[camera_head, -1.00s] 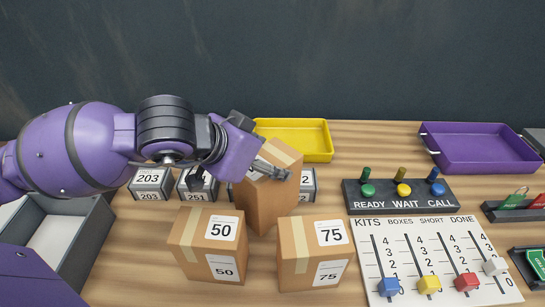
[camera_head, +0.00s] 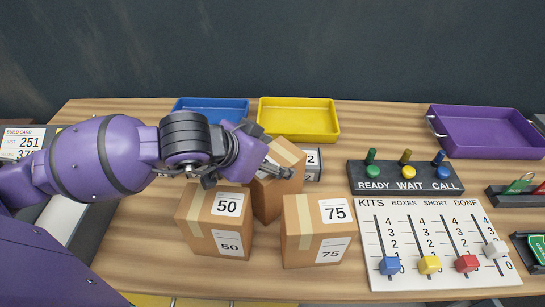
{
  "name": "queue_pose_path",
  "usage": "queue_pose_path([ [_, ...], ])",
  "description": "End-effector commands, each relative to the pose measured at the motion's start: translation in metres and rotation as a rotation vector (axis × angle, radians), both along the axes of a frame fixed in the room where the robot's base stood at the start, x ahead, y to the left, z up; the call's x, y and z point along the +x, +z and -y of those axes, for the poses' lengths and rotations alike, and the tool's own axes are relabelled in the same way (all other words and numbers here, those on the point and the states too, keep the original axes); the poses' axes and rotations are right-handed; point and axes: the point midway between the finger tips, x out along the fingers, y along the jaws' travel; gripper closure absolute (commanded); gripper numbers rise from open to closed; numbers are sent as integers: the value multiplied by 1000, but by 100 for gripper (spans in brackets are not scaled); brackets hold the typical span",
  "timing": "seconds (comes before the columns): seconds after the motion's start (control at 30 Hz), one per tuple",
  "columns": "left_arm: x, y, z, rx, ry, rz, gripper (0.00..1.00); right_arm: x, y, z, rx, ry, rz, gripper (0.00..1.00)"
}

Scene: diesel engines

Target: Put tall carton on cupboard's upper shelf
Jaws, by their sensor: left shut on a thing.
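The tall carton (camera_head: 267,199) is a plain brown box with a pale tape strip, standing upright behind two shorter cartons. My left gripper (camera_head: 276,170) is shut on it near its top, coming in from the left. The carton's lower part is partly hidden by the cartons in front, so I cannot tell whether its base touches the table. The cupboard and its upper shelf are not in view. My right gripper is not in view.
Cartons marked 50 (camera_head: 197,214) and 75 (camera_head: 299,235) stand close in front. Behind are a blue tray (camera_head: 207,104) and a yellow tray (camera_head: 300,138). To the right are a button panel (camera_head: 405,187), a slider board (camera_head: 409,289) and a purple tray (camera_head: 490,153).

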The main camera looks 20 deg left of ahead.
Motion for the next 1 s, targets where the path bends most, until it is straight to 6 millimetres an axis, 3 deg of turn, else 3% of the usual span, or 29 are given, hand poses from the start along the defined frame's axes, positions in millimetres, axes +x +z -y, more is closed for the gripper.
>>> queue_pose_path([
  [0.03, 0, -2, 0, 0, 0, -2, 31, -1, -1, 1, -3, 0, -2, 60],
  [0.17, 0, -1, 0, 0, 0, -1, 15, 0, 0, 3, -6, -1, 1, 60],
  [0.47, 0, -1, 0, 0, 0, -1, 15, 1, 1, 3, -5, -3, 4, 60],
  [0.67, -7, 10, -5, 4, 1, 1, 15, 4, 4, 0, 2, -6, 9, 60],
  [0.77, -19, 22, -12, 6, -1, 0, 15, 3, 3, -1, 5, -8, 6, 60],
  [0.9, -39, 52, -23, 6, 0, 6, 15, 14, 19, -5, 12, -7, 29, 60],
  [1.0, -51, 73, -30, 3, 3, 14, 15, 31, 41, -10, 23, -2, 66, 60],
])
